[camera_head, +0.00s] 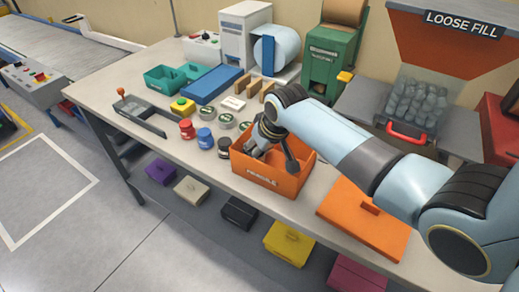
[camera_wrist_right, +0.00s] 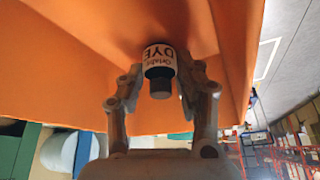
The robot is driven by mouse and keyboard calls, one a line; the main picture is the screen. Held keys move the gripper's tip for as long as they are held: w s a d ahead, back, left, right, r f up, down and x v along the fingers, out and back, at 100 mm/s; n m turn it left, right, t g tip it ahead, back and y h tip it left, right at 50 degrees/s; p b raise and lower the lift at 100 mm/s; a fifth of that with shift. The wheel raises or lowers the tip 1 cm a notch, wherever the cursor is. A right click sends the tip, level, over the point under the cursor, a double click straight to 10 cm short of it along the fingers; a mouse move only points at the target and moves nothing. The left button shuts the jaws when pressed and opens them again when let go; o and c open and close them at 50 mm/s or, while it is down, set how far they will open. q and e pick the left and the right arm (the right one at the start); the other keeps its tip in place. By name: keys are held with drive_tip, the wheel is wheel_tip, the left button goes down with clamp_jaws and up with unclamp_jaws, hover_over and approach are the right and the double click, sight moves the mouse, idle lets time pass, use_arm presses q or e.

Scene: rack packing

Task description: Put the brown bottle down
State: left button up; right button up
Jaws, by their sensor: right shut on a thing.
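My right gripper (camera_head: 274,156) reaches down into the orange box (camera_head: 268,179) on the table. In the right wrist view its two fingers (camera_wrist_right: 162,82) are shut on the brown bottle (camera_wrist_right: 158,60), which has a white label reading DYE and a dark cap. The orange box's inner walls (camera_wrist_right: 90,85) surround the bottle there. The bottle's far end is hard to make out, and I cannot tell whether it touches the box floor. In the head view the gripper and box wall hide the bottle. My left gripper is not in view.
Red (camera_head: 187,129), blue (camera_head: 205,138) and black (camera_head: 224,147) jars stand left of the box, with several round tins behind. An orange lid (camera_head: 350,225) lies on the table to the right. Wooden dividers (camera_head: 243,84) stand behind the box.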

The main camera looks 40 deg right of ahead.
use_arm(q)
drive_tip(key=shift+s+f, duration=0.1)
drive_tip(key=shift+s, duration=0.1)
use_arm(e)
drive_tip(key=o, duration=0.9)
drive_tip(key=shift+f, duration=0.1)
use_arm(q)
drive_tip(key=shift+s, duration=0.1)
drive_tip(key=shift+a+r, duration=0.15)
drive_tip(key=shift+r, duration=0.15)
use_arm(e)
drive_tip(key=v, duration=1.2)
drive_tip(key=shift+s, duration=0.1)
